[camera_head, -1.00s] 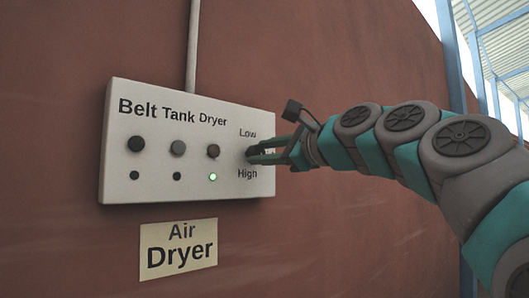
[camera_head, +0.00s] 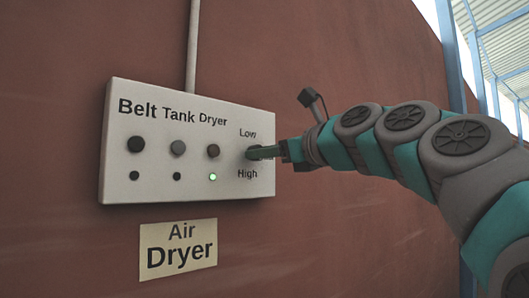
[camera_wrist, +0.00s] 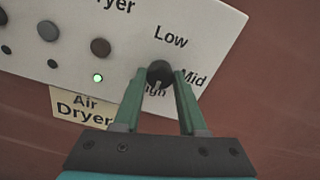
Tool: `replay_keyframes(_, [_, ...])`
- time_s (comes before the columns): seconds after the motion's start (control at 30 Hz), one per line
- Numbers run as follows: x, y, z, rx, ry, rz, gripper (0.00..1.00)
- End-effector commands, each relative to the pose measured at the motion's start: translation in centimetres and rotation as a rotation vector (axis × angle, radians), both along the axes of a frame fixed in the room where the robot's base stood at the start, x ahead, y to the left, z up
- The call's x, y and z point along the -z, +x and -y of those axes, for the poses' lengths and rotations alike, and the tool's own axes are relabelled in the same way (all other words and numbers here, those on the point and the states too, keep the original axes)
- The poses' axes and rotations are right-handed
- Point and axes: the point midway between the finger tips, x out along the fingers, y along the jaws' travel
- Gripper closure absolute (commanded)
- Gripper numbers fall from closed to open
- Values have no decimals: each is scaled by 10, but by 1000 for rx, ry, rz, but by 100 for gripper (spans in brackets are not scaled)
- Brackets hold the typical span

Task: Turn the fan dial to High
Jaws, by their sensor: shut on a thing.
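The fan dial (camera_head: 249,153) is a small dark round knob at the right end of the grey panel, between the printed words Low and High. In the wrist view the dial (camera_wrist: 160,72) sits between my two green fingertips. My gripper (camera_head: 258,153) is shut on it; the fingers also show in the wrist view (camera_wrist: 159,78), one on each side of the knob. Low stands above the dial and Mid to its right. High is partly hidden between the fingers. A small light mark shows at the dial's lower edge, but I cannot tell surely where it points.
The Belt Tank Dryer panel (camera_head: 190,190) is on a red-brown wall. Several dark buttons or lamps sit left of the dial, and one green lamp (camera_head: 213,177) is lit. An Air Dryer sign (camera_head: 178,270) hangs below. A pipe (camera_head: 192,45) runs up above.

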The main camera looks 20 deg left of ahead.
Motion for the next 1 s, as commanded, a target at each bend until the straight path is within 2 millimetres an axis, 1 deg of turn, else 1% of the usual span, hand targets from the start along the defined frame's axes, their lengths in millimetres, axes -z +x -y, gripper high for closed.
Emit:
replay_keyframes(0.03, [4, 1, -1, -1, -4, -10, 100])
replay_keyframes(0.43, [5, 1, -1, -2, -2, -15, 100])
replay_keyframes(0.47, [5, 1, -1, -2, -2, -15, 58])
replay_keyframes(0.5, [5, 1, -1, -2, -2, -15, 53])
replay_keyframes(0.7, [3, 1, -1, -1, 1, -12, 31])
replay_keyframes(0.73, [3, 1, -1, -1, 1, -12, 29])
replay_keyframes(1.0, [1, 0, 0, 0, 3, -10, 29])
